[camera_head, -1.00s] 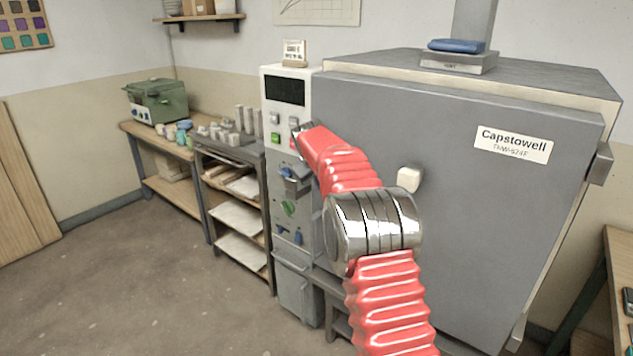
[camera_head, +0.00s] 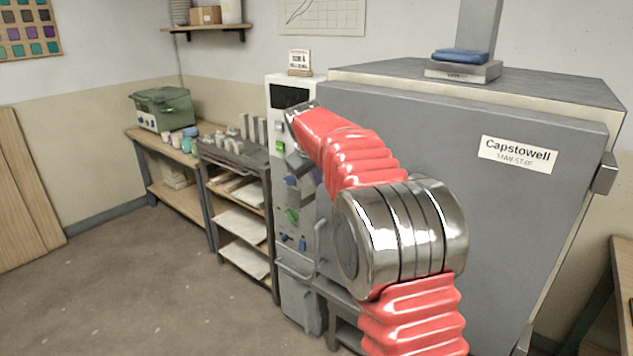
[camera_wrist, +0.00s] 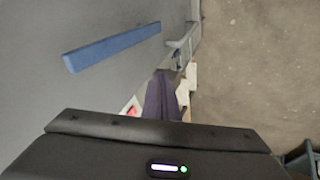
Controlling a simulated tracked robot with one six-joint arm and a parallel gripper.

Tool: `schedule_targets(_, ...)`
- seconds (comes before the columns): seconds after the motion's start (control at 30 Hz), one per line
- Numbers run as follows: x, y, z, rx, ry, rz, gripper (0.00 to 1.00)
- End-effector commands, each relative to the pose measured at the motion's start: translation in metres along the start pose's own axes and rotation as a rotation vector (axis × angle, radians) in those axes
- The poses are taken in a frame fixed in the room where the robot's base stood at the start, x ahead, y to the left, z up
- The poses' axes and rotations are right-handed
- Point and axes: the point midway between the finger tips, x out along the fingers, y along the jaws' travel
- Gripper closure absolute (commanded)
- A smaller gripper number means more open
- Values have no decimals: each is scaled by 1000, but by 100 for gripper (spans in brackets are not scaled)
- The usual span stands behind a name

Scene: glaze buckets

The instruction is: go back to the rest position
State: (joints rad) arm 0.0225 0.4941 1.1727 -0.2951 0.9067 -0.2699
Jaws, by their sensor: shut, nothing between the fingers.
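In the head view my red, ribbed arm with its bright metal joint stands in front of the grey kiln (camera_head: 455,120). No held object is visible.
A shelf rack (camera_head: 240,215) with pale boards and a wooden bench (camera_head: 180,200) carrying a green box (camera_head: 162,108) stand left of the cabinet. A blue bar (camera_wrist: 110,47) lies along a grey surface. The floor (camera_head: 150,290) at front left is clear.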

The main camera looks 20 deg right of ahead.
Motion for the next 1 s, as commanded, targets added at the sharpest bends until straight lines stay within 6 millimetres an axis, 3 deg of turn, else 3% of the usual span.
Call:
schedule_targets(0.37, 3, -4, 3, 37, -6, -11, 100)
schedule_targets(0.5, 23, -27, 28, 67, -61, -54, 100)
schedule_targets(0.6, 25, -43, 51, 93, -99, -84, 100)
schedule_targets(0.77, 9, -66, 89, 140, -145, -128, 100)
schedule_targets(1.0, -30, -94, 144, 206, -189, -176, 100)
